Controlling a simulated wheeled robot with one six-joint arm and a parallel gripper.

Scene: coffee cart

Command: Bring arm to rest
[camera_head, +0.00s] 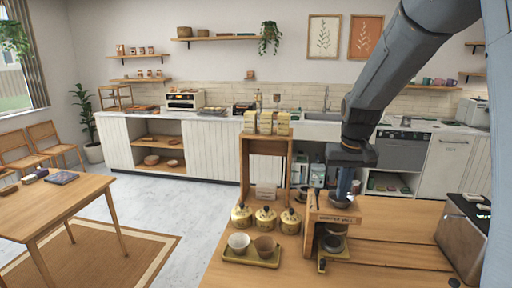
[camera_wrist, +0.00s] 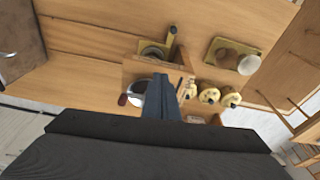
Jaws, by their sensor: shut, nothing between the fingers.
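My gripper (camera_head: 344,200) points down at the wooden stand marked as a coffee mill (camera_head: 333,217) on the cart. Its blue fingers are together and hold nothing. They also show closed at the middle of the wrist view (camera_wrist: 160,82). In the head view the fingertips overlap the top of the stand. I cannot tell whether they touch it. My arm reaches down from the upper right.
The cart top (camera_head: 390,240) holds three yellow canisters (camera_head: 265,218), a tray (camera_head: 262,262) with two cups and a metal machine (camera_head: 465,235) at right. A wooden shelf (camera_head: 266,150) stands behind the canisters. A table (camera_head: 50,210) is at left. Open floor lies between.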

